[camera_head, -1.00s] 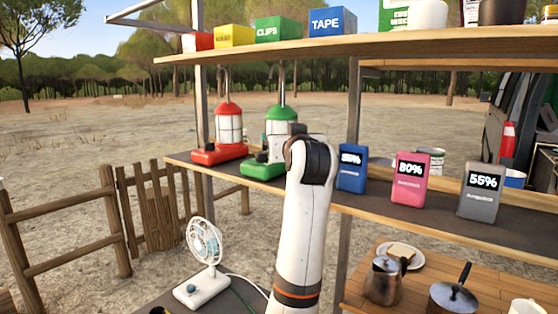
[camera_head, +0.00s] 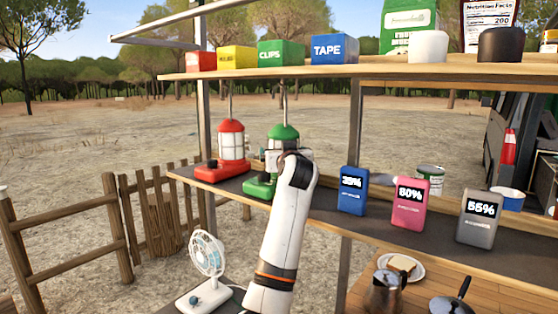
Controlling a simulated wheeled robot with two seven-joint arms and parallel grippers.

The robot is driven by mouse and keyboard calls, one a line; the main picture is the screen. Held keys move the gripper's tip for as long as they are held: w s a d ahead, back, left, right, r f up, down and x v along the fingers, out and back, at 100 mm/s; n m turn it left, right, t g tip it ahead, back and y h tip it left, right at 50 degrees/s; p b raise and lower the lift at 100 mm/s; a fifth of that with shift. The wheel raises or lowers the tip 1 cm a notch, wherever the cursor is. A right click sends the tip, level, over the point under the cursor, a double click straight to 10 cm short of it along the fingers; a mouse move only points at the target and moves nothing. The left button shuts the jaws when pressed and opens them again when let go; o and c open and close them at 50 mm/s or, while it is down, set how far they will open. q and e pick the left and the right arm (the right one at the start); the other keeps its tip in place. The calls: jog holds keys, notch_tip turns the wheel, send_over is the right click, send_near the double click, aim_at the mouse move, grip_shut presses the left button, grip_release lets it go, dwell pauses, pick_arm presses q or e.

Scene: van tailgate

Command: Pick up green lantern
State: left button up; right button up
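The green lantern (camera_head: 284,132) stands upright on the dark middle shelf, with a green cap and a green base. My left arm rises from the bottom of the view, and its wrist covers much of the lantern's right and lower front. My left gripper (camera_head: 284,160) is at the lantern's body, mostly hidden behind the wrist, so I cannot tell whether its fingers touch or close on it. My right gripper is not in view.
A red lantern (camera_head: 231,141) stands just left of the green one. Blue (camera_head: 353,203), pink (camera_head: 411,215) and grey (camera_head: 479,229) devices stand to the right. The upper shelf (camera_head: 400,73) with boxes hangs above. A fan (camera_head: 207,254) sits below.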

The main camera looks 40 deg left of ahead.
pick_arm(q)
jog(key=shift+w+a, duration=0.1)
jog(key=shift+a, duration=0.05)
jog(key=c, duration=1.5)
jog(key=shift+r, duration=0.1)
jog(key=shift+r, duration=0.1)
